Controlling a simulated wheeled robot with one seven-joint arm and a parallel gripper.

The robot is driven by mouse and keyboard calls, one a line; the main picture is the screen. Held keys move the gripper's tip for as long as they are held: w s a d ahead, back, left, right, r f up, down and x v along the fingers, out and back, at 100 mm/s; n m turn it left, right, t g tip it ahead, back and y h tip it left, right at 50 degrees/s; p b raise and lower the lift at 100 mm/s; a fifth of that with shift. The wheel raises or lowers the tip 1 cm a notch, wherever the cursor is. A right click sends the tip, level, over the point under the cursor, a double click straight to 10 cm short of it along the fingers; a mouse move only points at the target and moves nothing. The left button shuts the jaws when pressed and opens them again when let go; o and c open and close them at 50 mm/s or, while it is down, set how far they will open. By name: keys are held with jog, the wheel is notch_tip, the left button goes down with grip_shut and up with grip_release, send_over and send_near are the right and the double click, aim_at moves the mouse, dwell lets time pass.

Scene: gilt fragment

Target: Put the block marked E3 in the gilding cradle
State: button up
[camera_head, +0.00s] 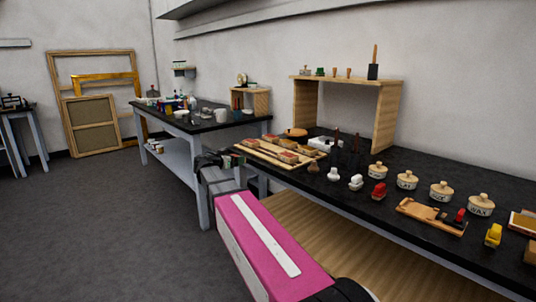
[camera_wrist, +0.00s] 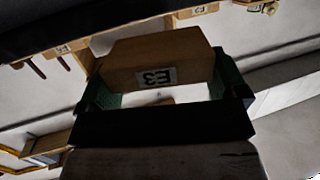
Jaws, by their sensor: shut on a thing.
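My gripper (camera_head: 216,159) is in the head view at the end of my pink arm, just off the front edge of the near bench, left of the wooden tray. In the wrist view my gripper (camera_wrist: 164,78) is shut on a tan block (camera_wrist: 160,55) between its green pads. The block's white label reads E3, upside down in the picture. In the head view the block is not clearly seen. A low wooden holder (camera_head: 415,208) with dark and red parts lies on the bench at right; I cannot tell whether this is the gilding cradle.
The wooden tray (camera_head: 255,152) with several reddish blocks lies on the black bench (camera_head: 345,187). Lidded pots (camera_head: 407,180), small stamps (camera_head: 378,192) and a wooden shelf (camera_head: 388,112) crowd the bench. A second bench (camera_head: 205,124) stands behind. Open floor (camera_head: 100,220) lies at left.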

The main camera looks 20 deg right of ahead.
aim_at(265, 153)
jog(key=shift+s+d+r+m+g+h, duration=0.15)
jog(key=shift+m+g+h, duration=0.2)
jog(key=shift+m+g, duration=0.2)
jog(key=shift+s+d+r+m+g+h, duration=0.15)
jog(key=shift+m+g+h, duration=0.25)
jog(key=shift+g, duration=0.25)
jog(key=shift+s+r+m+g, duration=0.25)
jog(key=shift+s+m+g, duration=0.25)
jog(key=shift+g, duration=0.2)
jog(key=r+x, duration=0.1)
jog(key=x, duration=0.5)
jog(key=r+x, duration=0.1)
jog(key=x, duration=0.5)
jog(key=r+x, duration=0.1)
jog(key=x, duration=0.4)
jog(key=shift+w+d+r, duration=0.15)
jog(key=shift+w+d, duration=0.05)
jog(key=shift+d, duration=0.45)
jog(key=o, duration=0.6)
jog(key=shift+a+f, duration=0.1)
jog(key=shift+f, duration=0.1)
